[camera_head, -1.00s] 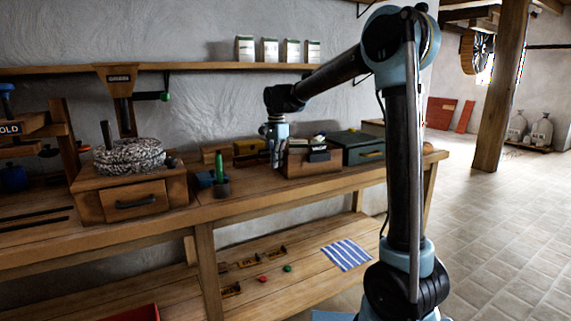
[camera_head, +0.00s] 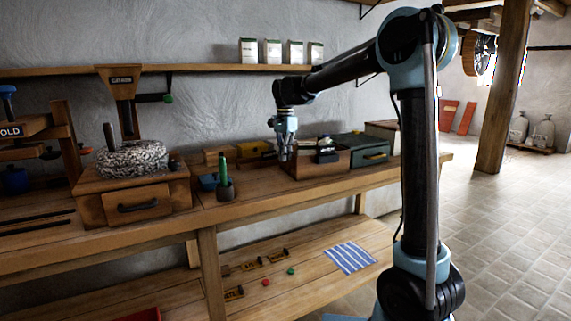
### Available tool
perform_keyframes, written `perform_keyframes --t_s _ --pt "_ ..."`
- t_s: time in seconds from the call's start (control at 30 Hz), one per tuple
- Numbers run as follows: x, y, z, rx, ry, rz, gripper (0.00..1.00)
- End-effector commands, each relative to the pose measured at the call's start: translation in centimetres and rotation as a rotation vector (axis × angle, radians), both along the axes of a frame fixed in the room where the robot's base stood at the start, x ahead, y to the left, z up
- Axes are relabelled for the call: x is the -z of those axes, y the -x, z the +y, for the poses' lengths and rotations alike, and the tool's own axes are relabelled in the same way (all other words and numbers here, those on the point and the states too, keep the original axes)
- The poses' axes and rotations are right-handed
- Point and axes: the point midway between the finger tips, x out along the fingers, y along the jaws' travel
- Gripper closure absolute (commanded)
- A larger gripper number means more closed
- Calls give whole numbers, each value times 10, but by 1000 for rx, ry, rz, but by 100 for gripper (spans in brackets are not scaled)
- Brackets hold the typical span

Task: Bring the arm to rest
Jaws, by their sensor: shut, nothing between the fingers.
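My gripper (camera_head: 285,155) hangs pointing down at the end of my raised arm. It is shut and holds nothing. In the picture it overlaps the left end of an open wooden box (camera_head: 322,167) on the workbench (camera_head: 265,200); I cannot tell how far above or in front of the box it is. Small dark and pale items lie in the box. My upper arm stands upright at the right, and my forearm slopes down to the left.
A grindstone (camera_head: 132,158) sits on a drawer cabinet (camera_head: 138,202) at the left. A green-handled tool stands in a dark holder (camera_head: 225,190). A green box (camera_head: 368,150) is right of the wooden box. A shelf with several bags (camera_head: 272,51) runs above.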

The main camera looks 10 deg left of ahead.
Motion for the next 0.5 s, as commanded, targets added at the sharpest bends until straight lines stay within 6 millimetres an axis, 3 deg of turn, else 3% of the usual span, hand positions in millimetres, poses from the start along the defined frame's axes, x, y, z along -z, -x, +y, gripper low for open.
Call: perform_keyframes --t_s 0.2,0.5 --pt "-39 -2 -3 4 0 0 100" --pt "-65 -5 -11 11 -1 1 100"
